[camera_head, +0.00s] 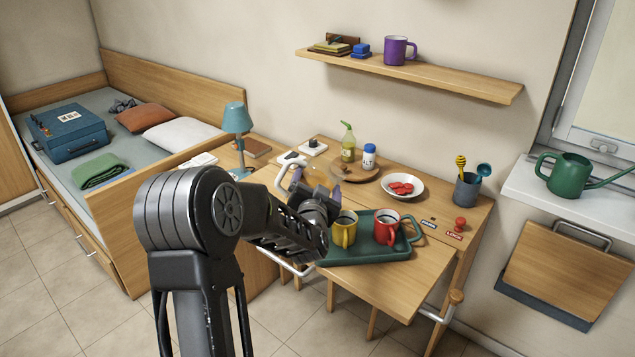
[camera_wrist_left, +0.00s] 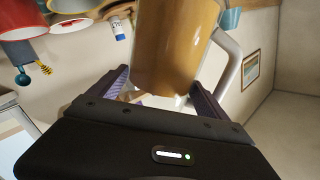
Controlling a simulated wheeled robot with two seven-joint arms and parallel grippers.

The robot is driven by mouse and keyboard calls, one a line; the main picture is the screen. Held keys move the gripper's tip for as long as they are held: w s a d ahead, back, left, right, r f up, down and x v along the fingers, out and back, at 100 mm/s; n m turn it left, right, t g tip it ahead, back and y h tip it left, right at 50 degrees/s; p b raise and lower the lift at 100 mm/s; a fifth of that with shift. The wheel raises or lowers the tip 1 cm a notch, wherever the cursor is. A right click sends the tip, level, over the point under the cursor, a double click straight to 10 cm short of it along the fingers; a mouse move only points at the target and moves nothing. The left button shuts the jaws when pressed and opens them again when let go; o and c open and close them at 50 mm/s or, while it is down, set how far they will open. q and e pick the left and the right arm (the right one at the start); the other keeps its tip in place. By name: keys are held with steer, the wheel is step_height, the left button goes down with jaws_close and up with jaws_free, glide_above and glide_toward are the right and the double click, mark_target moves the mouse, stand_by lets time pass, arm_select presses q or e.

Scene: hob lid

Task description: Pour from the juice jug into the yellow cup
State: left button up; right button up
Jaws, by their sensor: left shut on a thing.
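My left gripper (camera_head: 318,212) is shut on the juice jug, which is filled with orange-brown juice and has a white handle (camera_head: 284,172). In the left wrist view, the jug (camera_wrist_left: 172,45) stands between the purple finger pads. In the head view my arm hides much of the jug, so its tilt is hard to tell. The yellow cup (camera_head: 345,229) stands upright on the green tray (camera_head: 365,251), just right of my gripper. A red cup (camera_head: 385,236) stands beside it on the tray. My right gripper is not in view.
Behind the tray are a round board (camera_head: 352,175) with a bottle and a salt shaker (camera_head: 369,156), and a white bowl (camera_head: 402,187) with red pieces. A utensil pot (camera_head: 467,190) and red stamp-like knob (camera_head: 460,224) stand right. The desk's front right is clear.

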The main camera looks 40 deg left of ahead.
arm_select(q)
steer(key=shift+w+f+m+g+p, duration=0.15)
steer(key=shift+m+g+p, duration=0.25)
steer(key=shift+m+p, duration=1.6)
stand_by(1.8)
steer(key=shift+w+d+f+m+p, duration=0.2)
steer(key=shift+f+m+p, duration=0.35)
steer(key=shift+p, duration=1.3)
steer(key=shift+d+m+y, duration=0.2)
steer(key=shift+m+y, duration=0.1)
steer(key=shift+m, duration=0.05)
steer(key=shift+w+d+r+m+g+p, duration=0.2)
steer(key=shift+r+m+g+p, duration=0.1)
steer(key=shift+m+p, duration=0.3)
steer(key=shift+w+d+r+m+g+p, duration=0.1)
steer(key=shift+w+r+m+g+p, duration=0.2)
steer(key=shift+p, duration=0.45)
steer(key=shift+s+f, duration=0.1)
steer(key=shift+s, duration=0.05)
